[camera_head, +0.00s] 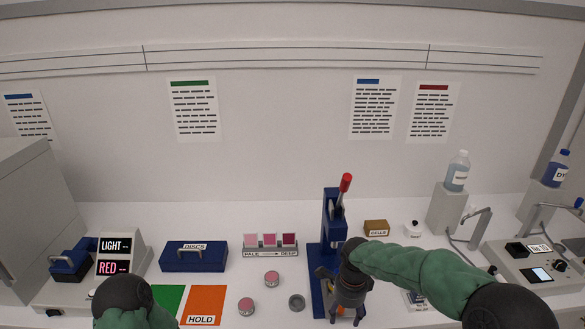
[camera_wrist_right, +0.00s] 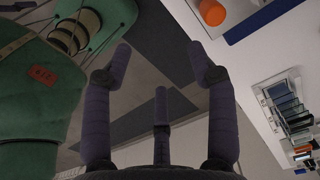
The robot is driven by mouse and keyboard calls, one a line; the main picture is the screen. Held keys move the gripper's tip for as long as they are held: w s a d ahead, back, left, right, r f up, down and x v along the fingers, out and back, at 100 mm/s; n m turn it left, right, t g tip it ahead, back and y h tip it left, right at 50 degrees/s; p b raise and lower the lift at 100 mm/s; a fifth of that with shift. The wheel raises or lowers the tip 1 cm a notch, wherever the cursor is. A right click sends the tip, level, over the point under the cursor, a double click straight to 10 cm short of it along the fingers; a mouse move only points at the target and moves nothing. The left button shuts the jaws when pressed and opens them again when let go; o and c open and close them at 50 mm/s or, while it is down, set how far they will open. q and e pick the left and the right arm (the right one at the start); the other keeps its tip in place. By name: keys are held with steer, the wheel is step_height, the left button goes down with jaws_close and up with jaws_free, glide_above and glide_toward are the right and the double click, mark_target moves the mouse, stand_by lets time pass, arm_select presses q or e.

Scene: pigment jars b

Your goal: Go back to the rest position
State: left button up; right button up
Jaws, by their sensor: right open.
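My right gripper (camera_head: 346,308) is at the front of the bench in the head view, in front of the blue press (camera_head: 330,215) with the red-tipped lever, overlapping its lower part. In the right wrist view its fingers (camera_wrist_right: 160,55) are spread with nothing between them; grey floor shows beyond. My left arm shows only as a dark joint and green sleeve at the bottom left of the head view; its gripper is out of frame. Two pink-topped jars (camera_head: 272,279) (camera_head: 246,306) and a grey ring-like piece (camera_head: 296,302) stand left of the right gripper.
Green (camera_head: 167,298) and orange HOLD (camera_head: 204,304) pads lie at the front left. Behind are a blue DISCS box (camera_head: 194,259), a pink swatch stand (camera_head: 270,251) and a LIGHT/RED display (camera_head: 115,256). Bottles on pedestals (camera_head: 447,208) and a meter box (camera_head: 530,267) stand right.

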steer(key=s+a+f+n+y+b, duration=0.2)
steer(key=s+f+n, duration=0.6)
steer(key=s+f, duration=0.3)
steer(key=s+a+f+n+y+b, duration=0.1)
steer(key=s+f+n, duration=0.8)
steer(key=f, duration=1)
steer(key=shift+s+a+f+y+b, duration=0.35)
steer(key=shift+s+a+b, duration=0.4)
steer(key=shift+s, duration=0.35)
